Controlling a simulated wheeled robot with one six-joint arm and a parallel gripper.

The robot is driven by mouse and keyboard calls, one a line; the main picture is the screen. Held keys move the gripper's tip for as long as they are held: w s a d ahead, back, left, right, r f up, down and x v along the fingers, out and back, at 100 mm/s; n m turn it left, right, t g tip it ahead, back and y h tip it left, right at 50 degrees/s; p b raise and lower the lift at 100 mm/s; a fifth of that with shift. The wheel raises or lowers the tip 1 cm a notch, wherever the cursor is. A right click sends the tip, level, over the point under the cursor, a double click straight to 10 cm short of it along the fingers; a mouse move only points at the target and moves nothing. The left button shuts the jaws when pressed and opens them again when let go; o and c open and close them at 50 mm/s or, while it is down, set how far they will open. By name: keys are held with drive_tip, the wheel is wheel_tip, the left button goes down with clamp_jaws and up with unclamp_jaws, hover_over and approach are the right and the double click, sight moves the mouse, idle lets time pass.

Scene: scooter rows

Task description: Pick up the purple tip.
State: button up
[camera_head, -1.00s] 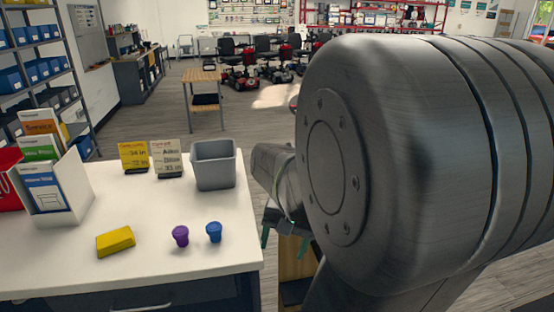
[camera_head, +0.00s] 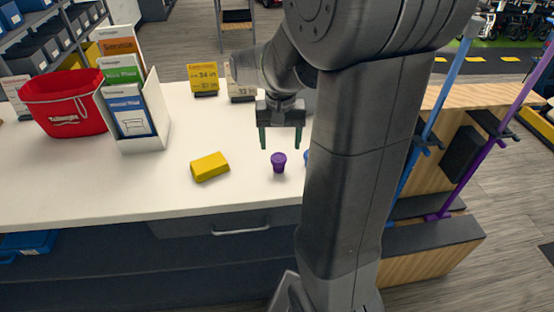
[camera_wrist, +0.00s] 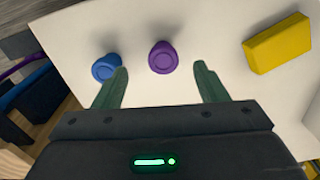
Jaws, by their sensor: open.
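The purple tip (camera_head: 279,162) stands on the white table near its front edge. It also shows in the wrist view (camera_wrist: 163,57), beyond and between my two green fingers. My gripper (camera_head: 281,138) is open and empty, pointing down above the table close to the purple tip, and does not touch it. A blue tip (camera_wrist: 106,67) stands beside the purple tip, near one finger in the wrist view. In the head view the blue tip (camera_head: 306,158) is mostly hidden by my arm.
A yellow block (camera_head: 209,167) lies left of the purple tip. A red basket (camera_head: 64,103), a brochure holder (camera_head: 157,111) and a yellow sign (camera_head: 203,78) stand on the white table (camera_head: 110,195). A blue and a purple cane (camera_head: 492,145) stand in a wooden rack at right.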

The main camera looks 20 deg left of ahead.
sight(279, 157)
wheel_tip(279, 157, down, 3)
drive_tip(key=shift+r, duration=0.15)
drive_tip(key=shift+w+a+f+p, duration=0.1)
drive_tip(key=shift+w+a+f, duration=0.05)
drive_tip(key=shift+f, duration=0.7)
drive_tip(key=shift+w+a+f+p, duration=0.1)
drive_tip(key=shift+f+p, duration=0.05)
drive_tip(key=shift+f, duration=0.75)
drive_tip(key=shift+w+a+f+p, duration=0.1)
drive_tip(key=shift+w+a+f, duration=0.05)
drive_tip(key=shift+f, duration=0.7)
drive_tip(key=c, duration=1.1)
